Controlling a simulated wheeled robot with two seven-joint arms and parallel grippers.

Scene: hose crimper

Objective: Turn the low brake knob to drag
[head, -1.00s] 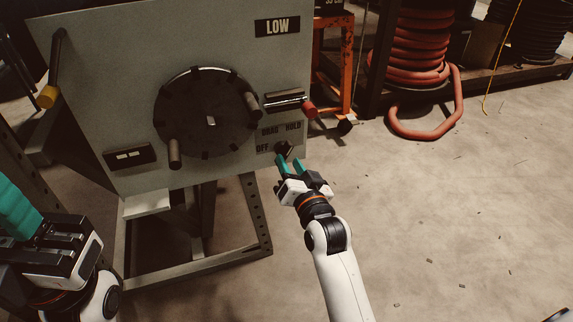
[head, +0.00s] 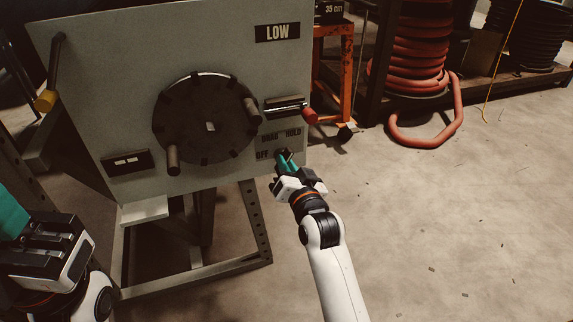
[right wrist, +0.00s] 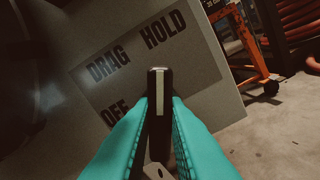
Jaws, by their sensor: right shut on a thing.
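The low brake knob (right wrist: 159,105) is a black bar with a pale stripe on its end, in the right wrist view. It stands out from a label plate (right wrist: 200,72) reading DRAG, HOLD and OFF; which word it points at I cannot tell for sure. My right gripper (right wrist: 158,120) is shut on the knob, one teal finger on each side. In the head view this gripper (head: 286,161) covers most of the knob at the panel's lower right. My left gripper (head: 14,215) is at the left edge, away from the panel, its fingertips cut off.
The grey panel (head: 110,75) carries a LOW sign, a dark handwheel (head: 205,118) with stub handles, a red-tipped lever (head: 309,116) just above the knob, and a yellow-tipped lever (head: 46,100). An orange stand and red hose (head: 410,60) lie behind. Floor at right is clear.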

